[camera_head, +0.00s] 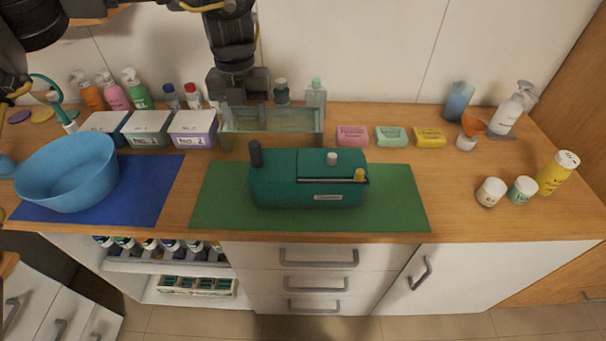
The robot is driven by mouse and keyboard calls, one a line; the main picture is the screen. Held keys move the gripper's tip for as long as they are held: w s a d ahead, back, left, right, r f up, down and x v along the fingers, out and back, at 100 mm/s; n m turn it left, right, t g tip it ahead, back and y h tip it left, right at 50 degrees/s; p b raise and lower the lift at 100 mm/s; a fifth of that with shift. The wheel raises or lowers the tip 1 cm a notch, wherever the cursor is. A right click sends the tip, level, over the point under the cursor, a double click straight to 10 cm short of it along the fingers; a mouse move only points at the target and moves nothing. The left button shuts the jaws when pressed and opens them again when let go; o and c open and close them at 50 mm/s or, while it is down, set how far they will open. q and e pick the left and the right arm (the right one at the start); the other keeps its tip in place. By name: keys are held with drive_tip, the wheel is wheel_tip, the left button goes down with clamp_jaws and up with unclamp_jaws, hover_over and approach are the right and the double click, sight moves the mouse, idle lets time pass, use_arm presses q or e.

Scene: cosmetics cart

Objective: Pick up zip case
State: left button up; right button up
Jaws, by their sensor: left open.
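The zip case (285,190) is a dark teal box-shaped case lying on the green mat (405,215) at the middle of the counter. A dark upright piece stands at its left end, and a small white piece and a yellow piece show on its top right. My left gripper (245,116) points down behind the case and to its left, in front of or over the clear tray (295,122); its exact height I cannot tell. Its fingers are apart with nothing seen between them. My right gripper does not show.
A blue bowl (65,175) stands on a blue mat (155,190) at left. Labelled boxes (193,130) and bottles stand behind. Soap-like bars (390,137) lie right of the tray. Jars (490,192) and a yellow bottle (557,173) stand at right.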

sight(254, 143)
use_arm(q)
drive_tip(key=f, duration=0.2)
drive_tip(key=w+f, duration=0.1)
drive_tip(key=f, duration=0.1)
drive_tip(key=shift+w+a+f+p, duration=0.1)
drive_tip(key=shift+w+p, duration=0.05)
drive_tip(key=shift+p, duration=0.2)
drive_tip(key=shift+d+f+p, duration=0.2)
drive_tip(key=shift+f+p, duration=0.1)
drive_tip(key=shift+p, duration=0.05)
wheel_tip(254, 143, down, 2)
drive_tip(key=shift+d+p, duration=0.15)
drive_tip(key=shift+p, duration=0.75)
drive_tip(key=f, duration=0.2)
drive_tip(key=shift+w+f, duration=0.25)
drive_tip(key=shift+f, duration=0.15)
drive_tip(key=shift+s+r, duration=0.1)
drive_tip(key=shift+s, duration=0.05)
drive_tip(key=shift+c, duration=0.9)
clamp_jaws()
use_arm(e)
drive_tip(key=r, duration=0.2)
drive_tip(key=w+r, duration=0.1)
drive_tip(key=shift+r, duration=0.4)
